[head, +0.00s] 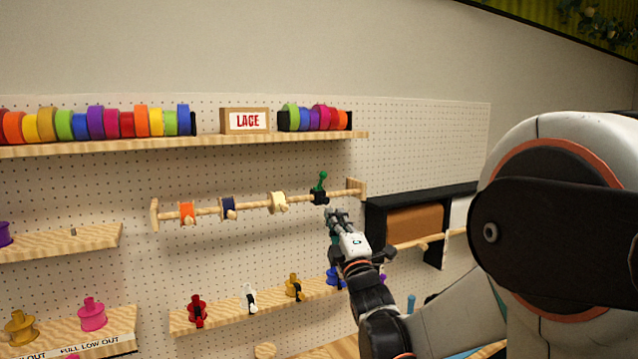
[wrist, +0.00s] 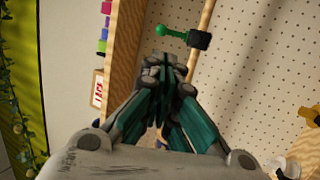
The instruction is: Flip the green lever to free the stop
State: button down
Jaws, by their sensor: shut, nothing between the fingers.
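The green lever (head: 321,181) stands up from a black stop (head: 319,197) near the right end of a wooden rod (head: 250,207) on the pegboard. In the wrist view the green lever (wrist: 172,32) ends in a round knob and joins the black stop (wrist: 200,41). My gripper (head: 337,214) is shut and empty, just below and slightly right of the stop in the head view. In the wrist view the closed fingertips (wrist: 165,66) are close to the lever, with a small gap showing between them.
Orange, dark blue and cream ribbon spools (head: 188,212) hang on the rod left of the stop. A shelf above holds colourful rolls (head: 110,123) and a LACE sign (head: 246,121). A lower shelf (head: 225,312) carries several small spools. A black-framed brown panel (head: 415,221) is at the right.

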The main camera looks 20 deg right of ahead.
jog(key=p, duration=0.2)
send_near(321, 183)
jog(key=w+r, duration=0.4)
jog(key=shift+a+r, duration=0.2)
jog(key=shift+r, duration=0.2)
jog(key=shift+w+a+r, duration=0.1)
jog(key=shift+w+a, duration=0.05)
